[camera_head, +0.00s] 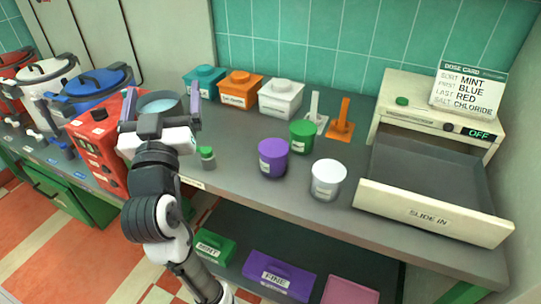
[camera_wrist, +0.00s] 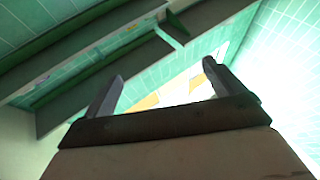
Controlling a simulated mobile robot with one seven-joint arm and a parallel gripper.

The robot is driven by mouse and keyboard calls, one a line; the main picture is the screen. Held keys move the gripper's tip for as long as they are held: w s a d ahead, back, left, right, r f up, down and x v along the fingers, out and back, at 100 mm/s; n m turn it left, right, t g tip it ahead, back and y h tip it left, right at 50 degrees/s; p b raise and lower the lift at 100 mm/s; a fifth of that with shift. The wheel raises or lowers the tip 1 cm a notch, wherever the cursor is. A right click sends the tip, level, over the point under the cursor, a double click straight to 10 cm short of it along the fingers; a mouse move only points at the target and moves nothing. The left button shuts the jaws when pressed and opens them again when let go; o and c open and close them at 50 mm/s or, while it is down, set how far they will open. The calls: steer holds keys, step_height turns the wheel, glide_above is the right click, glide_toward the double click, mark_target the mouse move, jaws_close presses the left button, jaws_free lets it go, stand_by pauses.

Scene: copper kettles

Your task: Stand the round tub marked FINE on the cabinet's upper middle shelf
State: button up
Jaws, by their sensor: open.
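A round purple tub (camera_head: 273,158) stands upright on the grey counter; its white label is too small to read here. A round green tub (camera_head: 302,136) and a round white tub (camera_head: 327,180) stand close by, behind and to the right of it. My gripper (camera_head: 163,90) is raised above the counter to the left of the tubs, apart from them. Its two fingers are spread and empty, also in the wrist view (camera_wrist: 162,72). Dark shelf-like boards with green edges (camera_wrist: 70,70) cross the upper left of the wrist view; I cannot tell which shelf they are.
Teal, orange and white lidded boxes (camera_head: 240,90) stand at the back. An open drawer (camera_head: 430,212) marked SLIDE IN juts out at right. A red machine (camera_head: 97,150) and kettles stand left. A small green-capped jar (camera_head: 207,157) is near the arm. A purple FINE box (camera_head: 279,275) lies below.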

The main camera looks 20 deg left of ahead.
steer(key=w+d+f+m+g+h, duration=0.2)
steer(key=w+d+f+m+h, duration=0.2)
steer(key=f+h, duration=0.35)
steer(key=m+g+h, duration=0.4)
steer(key=m+h, duration=0.1)
steer(key=h, duration=0.1)
glide_toward(269, 152)
steer(key=p+x, duration=0.2)
steer(key=x, duration=0.2)
steer(key=shift+w+d+f, duration=0.15)
steer(key=shift+w+f, duration=0.15)
steer(key=shift+p+x, duration=1.05)
steer(key=shift+x, duration=1.95)
steer(key=shift+r, duration=0.1)
steer(key=shift+c, duration=0.3)
steer(key=c, duration=1.2)
steer(key=shift+o, duration=0.2)
steer(key=shift+r, duration=0.1)
